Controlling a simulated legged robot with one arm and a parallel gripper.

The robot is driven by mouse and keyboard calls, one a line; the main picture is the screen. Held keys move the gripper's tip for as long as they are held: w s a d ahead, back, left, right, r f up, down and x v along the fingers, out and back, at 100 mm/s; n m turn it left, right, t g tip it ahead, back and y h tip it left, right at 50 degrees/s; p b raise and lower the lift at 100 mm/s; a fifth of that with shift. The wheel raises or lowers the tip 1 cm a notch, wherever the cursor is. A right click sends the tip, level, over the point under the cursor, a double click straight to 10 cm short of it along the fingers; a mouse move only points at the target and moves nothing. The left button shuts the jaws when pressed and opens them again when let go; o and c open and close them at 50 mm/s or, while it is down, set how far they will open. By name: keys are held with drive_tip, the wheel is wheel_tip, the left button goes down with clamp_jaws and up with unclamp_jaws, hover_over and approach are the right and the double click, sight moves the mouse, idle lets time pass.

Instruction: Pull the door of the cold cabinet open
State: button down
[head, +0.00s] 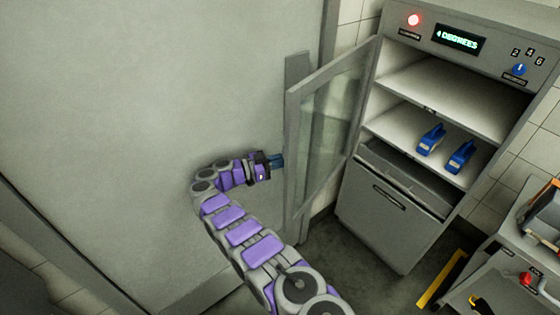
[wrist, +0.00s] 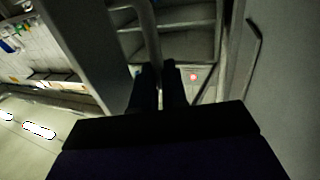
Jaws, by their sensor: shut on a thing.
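The cold cabinet (head: 377,215) stands right of centre in the head view, with its shelves exposed. Its glass-paned door (head: 325,115) stands swung wide open to the left. My gripper (head: 279,161) is at the door's outer edge, on its left. In the wrist view, my gripper's dark fingers (wrist: 158,82) are closed around a grey upright bar (wrist: 150,40), which looks like the door handle. The exact grip is dark and partly hidden by the fingers.
Two blue tools (head: 431,140) lie on the cabinet's lower shelf. A red light (head: 413,20) and a temperature display (head: 460,40) are on top. A large grey wall panel (head: 150,100) fills the left. A worktop (head: 510,255) with items stands at lower right.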

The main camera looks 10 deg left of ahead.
drive_tip(key=shift+w+d, duration=0.1)
drive_tip(key=shift+d, duration=0.2)
drive_tip(key=c, duration=1.2)
unclamp_jaws()
drive_tip(key=shift+w+d+f, duration=0.1)
drive_tip(key=shift+w+f, duration=0.05)
drive_tip(key=shift+w, duration=0.05)
drive_tip(key=shift+o, duration=0.2)
drive_tip(key=shift+s, duration=0.1)
